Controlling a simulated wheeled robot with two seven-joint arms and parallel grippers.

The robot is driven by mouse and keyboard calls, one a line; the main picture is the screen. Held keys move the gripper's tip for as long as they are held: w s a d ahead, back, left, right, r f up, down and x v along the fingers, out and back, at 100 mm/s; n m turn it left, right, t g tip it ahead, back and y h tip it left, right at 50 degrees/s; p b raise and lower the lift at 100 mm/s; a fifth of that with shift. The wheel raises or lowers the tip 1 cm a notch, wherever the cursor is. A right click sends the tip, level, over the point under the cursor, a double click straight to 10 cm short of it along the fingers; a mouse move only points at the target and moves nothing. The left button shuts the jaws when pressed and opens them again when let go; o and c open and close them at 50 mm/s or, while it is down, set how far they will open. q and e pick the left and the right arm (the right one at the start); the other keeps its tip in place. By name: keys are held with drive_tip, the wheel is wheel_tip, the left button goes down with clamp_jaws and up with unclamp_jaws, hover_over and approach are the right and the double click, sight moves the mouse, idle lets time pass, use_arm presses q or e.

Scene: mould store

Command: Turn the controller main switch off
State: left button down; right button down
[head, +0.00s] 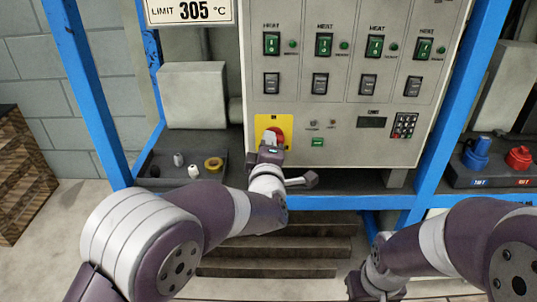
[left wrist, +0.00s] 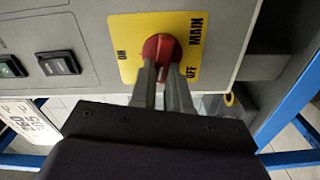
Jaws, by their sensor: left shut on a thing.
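The controller main switch is a red rotary knob (head: 280,134) on a yellow plate (head: 262,122) at the lower left of the grey panel. The left wrist view shows the knob (left wrist: 158,46) up close, with ON, OFF and MAIN printed on the yellow plate (left wrist: 128,28). My left gripper (head: 271,148) is at the knob, and its two fingers (left wrist: 162,72) are shut on it. The fingers partly hide the knob, so I cannot tell its exact setting. My right gripper (head: 370,282) is low at the bottom right, away from the panel; its jaws are unclear.
The controller panel (head: 345,105) carries green HEAT switches, black rocker switches and a keypad (head: 404,125). A dark tray (head: 165,182) with small parts lies left. Blue frame posts (head: 95,95) flank the panel. Blue (head: 476,152) and red (head: 518,158) fittings stand right.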

use_arm(q)
drive_tip(key=shift+f+n+b, duration=0.3)
drive_tip(key=shift+n+b, duration=1)
drive_tip(key=shift+b, duration=0.1)
use_arm(e)
drive_tip(key=shift+f, duration=1.75)
use_arm(q)
drive_tip(key=c, duration=1.1)
unclamp_jaws()
drive_tip(key=shift+r, duration=0.1)
drive_tip(key=s+p, duration=0.3)
drive_tip(key=s, duration=0.9)
drive_tip(key=shift+s, duration=0.35)
use_arm(e)
wheel_tip(320, 180, up, 3)
drive_tip(key=shift+r, duration=0.1)
